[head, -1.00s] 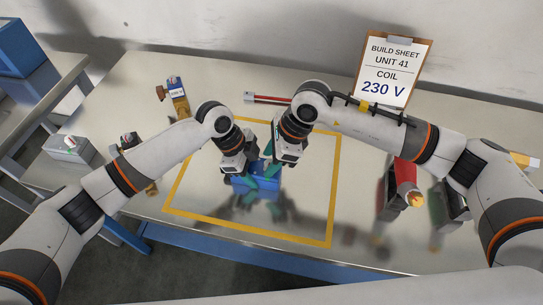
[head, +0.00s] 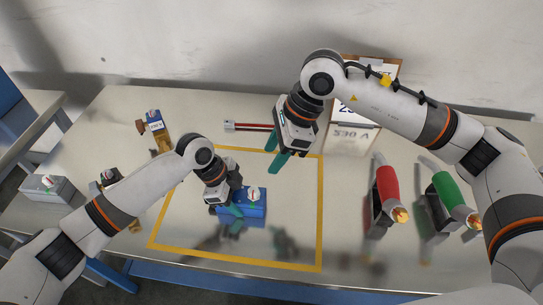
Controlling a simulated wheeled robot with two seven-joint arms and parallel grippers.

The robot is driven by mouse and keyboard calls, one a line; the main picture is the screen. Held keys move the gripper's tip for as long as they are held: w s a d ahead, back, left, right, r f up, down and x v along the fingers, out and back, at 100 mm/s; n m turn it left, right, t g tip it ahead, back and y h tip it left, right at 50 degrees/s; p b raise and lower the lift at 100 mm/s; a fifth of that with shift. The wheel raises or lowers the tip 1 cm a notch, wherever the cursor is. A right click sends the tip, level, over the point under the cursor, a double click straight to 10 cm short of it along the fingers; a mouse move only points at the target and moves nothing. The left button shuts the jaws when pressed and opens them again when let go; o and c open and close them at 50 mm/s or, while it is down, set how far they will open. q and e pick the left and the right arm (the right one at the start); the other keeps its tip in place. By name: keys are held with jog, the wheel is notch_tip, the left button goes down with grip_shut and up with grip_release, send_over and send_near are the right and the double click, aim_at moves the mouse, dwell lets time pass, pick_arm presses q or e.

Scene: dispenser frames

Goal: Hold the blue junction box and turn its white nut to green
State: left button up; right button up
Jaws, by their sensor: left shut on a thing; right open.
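The blue junction box (head: 256,211) sits inside the yellow outline on the table. Its round white nut (head: 253,194) is on top and carries a small red mark; its exact setting is too small to read. My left gripper (head: 233,211) is shut on the box at its left side and covers part of it. My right gripper (head: 280,158) is open and empty, raised above and to the right of the box, clear of the nut.
A red tool (head: 386,187) and a green tool (head: 448,192) stand in holders at right. A grey box (head: 46,189) is at far left. A yellow-and-blue item (head: 157,128) and a red-and-black lead (head: 250,127) lie at the back. My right arm partly hides the build sheet (head: 391,67).

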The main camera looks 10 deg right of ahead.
pick_arm(q)
jog(key=o, duration=1.2)
